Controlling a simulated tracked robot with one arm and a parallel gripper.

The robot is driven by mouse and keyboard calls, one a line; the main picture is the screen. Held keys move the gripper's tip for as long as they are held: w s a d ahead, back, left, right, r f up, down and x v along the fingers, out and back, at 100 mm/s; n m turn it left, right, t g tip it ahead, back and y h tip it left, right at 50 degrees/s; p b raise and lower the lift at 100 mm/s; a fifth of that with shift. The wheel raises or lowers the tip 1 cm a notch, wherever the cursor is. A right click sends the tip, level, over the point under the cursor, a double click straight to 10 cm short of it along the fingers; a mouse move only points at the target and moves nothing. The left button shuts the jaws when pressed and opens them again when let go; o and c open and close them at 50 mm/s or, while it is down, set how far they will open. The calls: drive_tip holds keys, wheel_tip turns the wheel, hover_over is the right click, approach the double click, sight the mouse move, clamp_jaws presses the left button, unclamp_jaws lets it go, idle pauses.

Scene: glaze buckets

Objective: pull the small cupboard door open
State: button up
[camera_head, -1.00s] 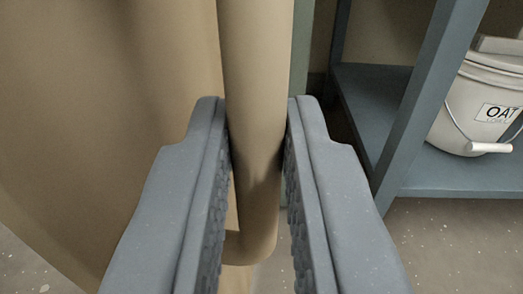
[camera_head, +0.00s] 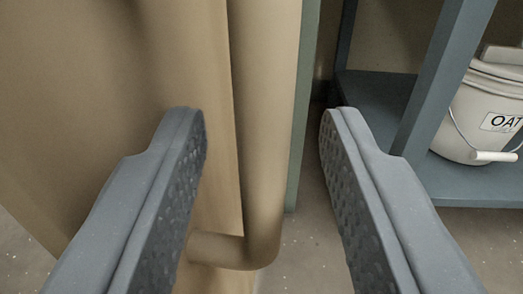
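The tan cupboard door (camera_head: 90,110) fills the left of the view, with its edge running down near the middle. Its thick tan bar handle (camera_head: 262,130) stands upright and bends back to the door at its lower end. My gripper (camera_head: 263,115) is open, with one grey finger on each side of the handle. Both fingers are apart from the bar in the picture, and the left finger overlaps the door face. The handle's upper end is out of view.
A blue-grey shelf unit (camera_head: 440,85) stands at the right. A white bucket (camera_head: 470,125) labelled "OAT" sits on its lower shelf. A green upright panel (camera_head: 300,150) is just behind the handle. Speckled floor (camera_head: 315,250) shows below.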

drive_tip(key=s+p, duration=0.3)
drive_tip(key=s, duration=1)
drive_tip(key=shift+s+d, duration=0.15)
drive_tip(key=shift+d, duration=0.1)
